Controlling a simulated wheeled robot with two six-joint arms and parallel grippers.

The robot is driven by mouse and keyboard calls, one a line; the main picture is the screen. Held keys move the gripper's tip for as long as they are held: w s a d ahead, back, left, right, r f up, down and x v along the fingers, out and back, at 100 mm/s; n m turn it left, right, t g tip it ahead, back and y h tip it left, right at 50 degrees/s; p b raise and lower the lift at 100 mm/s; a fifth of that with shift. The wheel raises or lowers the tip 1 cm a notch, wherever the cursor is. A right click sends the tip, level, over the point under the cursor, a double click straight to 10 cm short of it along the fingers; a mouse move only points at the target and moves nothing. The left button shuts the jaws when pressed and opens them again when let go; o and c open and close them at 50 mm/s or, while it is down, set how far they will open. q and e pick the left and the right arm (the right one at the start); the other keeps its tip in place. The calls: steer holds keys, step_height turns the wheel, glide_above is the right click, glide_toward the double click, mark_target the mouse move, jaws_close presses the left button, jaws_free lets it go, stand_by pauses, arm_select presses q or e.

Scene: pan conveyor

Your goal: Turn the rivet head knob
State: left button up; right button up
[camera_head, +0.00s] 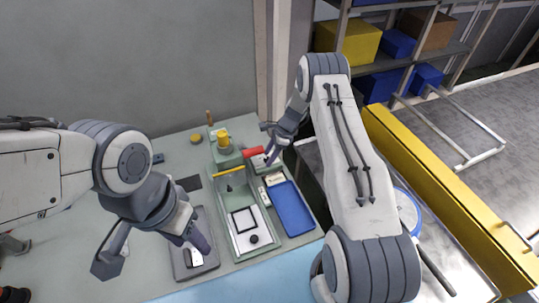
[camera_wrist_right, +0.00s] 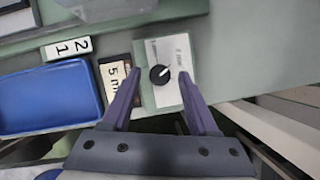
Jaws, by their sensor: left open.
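In the right wrist view a black round knob (camera_wrist_right: 159,74) with a white pointer mark sits on the pale plate of a small grey-green box (camera_wrist_right: 186,52). The pointer aims up and right. My right gripper (camera_wrist_right: 160,80) is open, its two purple fingers on either side of the knob; I cannot tell whether they touch the box. In the head view my right gripper (camera_head: 272,148) is over the box area beside a red part (camera_head: 253,152), and the knob is not clear there. My left gripper (camera_head: 150,257) is open over the bench's left part, near a grey pad (camera_head: 206,270).
A blue tray (camera_head: 292,209) lies right of a long green fixture (camera_head: 225,215), which bears another black knob (camera_head: 254,239). A yellow part (camera_head: 223,141) stands at the back. Cards (camera_wrist_right: 67,48) lie by the tray. A yellow rail (camera_head: 450,195) runs at the right.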

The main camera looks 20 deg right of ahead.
jaws_close()
steer(key=shift+w+f+n+g+b, duration=0.1)
steer(key=shift+f+n+g+b, duration=0.15)
steer(key=shift+n+b, duration=0.65)
steer(key=n+g+b, duration=0.1)
steer(key=n+b, duration=0.2)
steer(key=b, duration=0.2)
steer(key=shift+w+n+g, duration=0.2)
steer(key=shift+n+g, duration=0.15)
steer(key=shift+n, duration=0.05)
steer(key=n+g+b, duration=0.1)
steer(key=n+b, duration=0.2)
steer(key=shift+w+a+r, duration=0.1)
steer(key=shift+r+n+g+h+b, duration=0.15)
steer(key=shift+n+g+h+b, duration=0.5)
steer(key=shift+n, duration=0.95)
